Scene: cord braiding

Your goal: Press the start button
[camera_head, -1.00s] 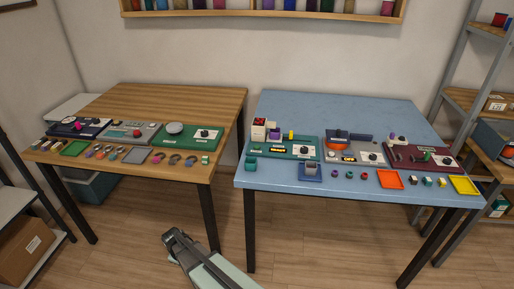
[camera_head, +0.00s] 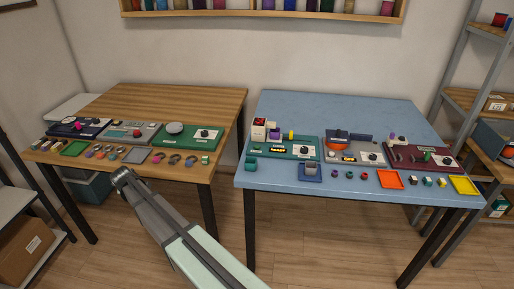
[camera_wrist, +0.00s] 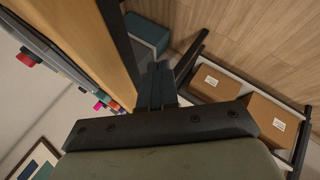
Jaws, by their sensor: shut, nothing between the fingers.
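No start button can be told for certain at this size. On the wooden table (camera_head: 190,100), a grey panel (camera_head: 112,132) carries a small red round part (camera_head: 137,133). To its left is a dark blue panel (camera_head: 66,132) with a pink part (camera_head: 78,125). To its right is a green panel (camera_head: 165,140) with a grey disc and a black knob (camera_head: 205,134). My gripper (camera_head: 122,175) is shut and empty at the wooden table's front edge, in front of the panels and apart from them. Its fingers show in the wrist view (camera_wrist: 157,83), beside the table edge.
Small coloured pieces, a green tray (camera_head: 75,148) and a grey tray (camera_head: 136,155) lie along the wooden table's front. A blue table (camera_head: 330,105) with more panels stands to the right, across a gap. Cardboard boxes (camera_wrist: 220,84) sit on a low shelf.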

